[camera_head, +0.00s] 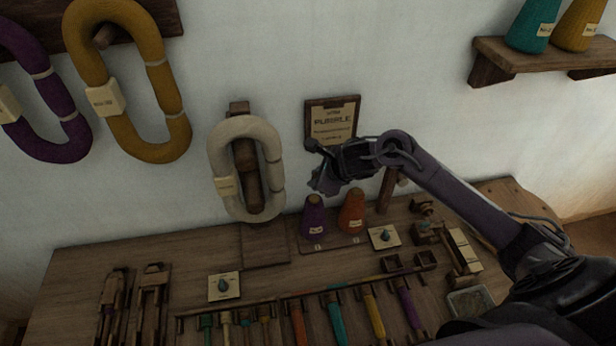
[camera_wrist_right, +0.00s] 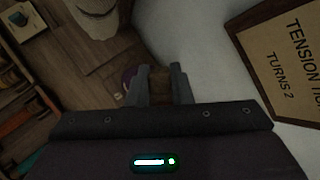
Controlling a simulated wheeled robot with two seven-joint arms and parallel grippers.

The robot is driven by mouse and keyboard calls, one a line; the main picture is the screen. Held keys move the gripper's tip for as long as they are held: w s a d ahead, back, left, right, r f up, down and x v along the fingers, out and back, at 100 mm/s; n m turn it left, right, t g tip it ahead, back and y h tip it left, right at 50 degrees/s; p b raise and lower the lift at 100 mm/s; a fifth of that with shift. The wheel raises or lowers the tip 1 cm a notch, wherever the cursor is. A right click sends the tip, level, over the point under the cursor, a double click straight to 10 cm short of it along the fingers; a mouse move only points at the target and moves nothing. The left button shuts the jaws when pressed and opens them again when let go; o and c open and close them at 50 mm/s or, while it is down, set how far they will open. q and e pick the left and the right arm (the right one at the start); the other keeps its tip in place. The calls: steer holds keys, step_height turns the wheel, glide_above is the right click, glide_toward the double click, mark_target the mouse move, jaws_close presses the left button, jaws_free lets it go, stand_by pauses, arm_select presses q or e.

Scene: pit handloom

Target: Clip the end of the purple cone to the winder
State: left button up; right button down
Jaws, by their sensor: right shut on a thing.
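The purple cone (camera_head: 314,218) stands upright on a small dark board on the table, beside an orange cone (camera_head: 352,212). My right gripper (camera_head: 316,166) is above the purple cone, in front of the wall. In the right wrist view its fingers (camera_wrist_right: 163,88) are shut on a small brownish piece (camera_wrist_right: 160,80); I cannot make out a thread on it. A bit of purple (camera_wrist_right: 128,76) shows behind the fingers. A wooden device with a pale block (camera_head: 460,246), perhaps the winder, stands at the right of the table. My left gripper is out of view.
A framed sign (camera_head: 332,120) and a cream skein (camera_head: 246,168) hang on the wall close to my right gripper. An upright wooden post (camera_head: 387,190) stands right of the cones. Several coloured bobbins line the front.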

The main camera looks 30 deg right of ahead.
step_height(320, 180, down, 3)
steer(key=shift+f+b, duration=0.2)
steer(key=shift+b, duration=0.75)
steer(key=shift+f+b, duration=0.4)
steer(key=shift+f, duration=0.35)
steer(key=shift+r+p, duration=1.6)
steer(key=shift+r, duration=1)
steer(key=shift+a+f, duration=0.1)
steer(key=shift+f, duration=0.05)
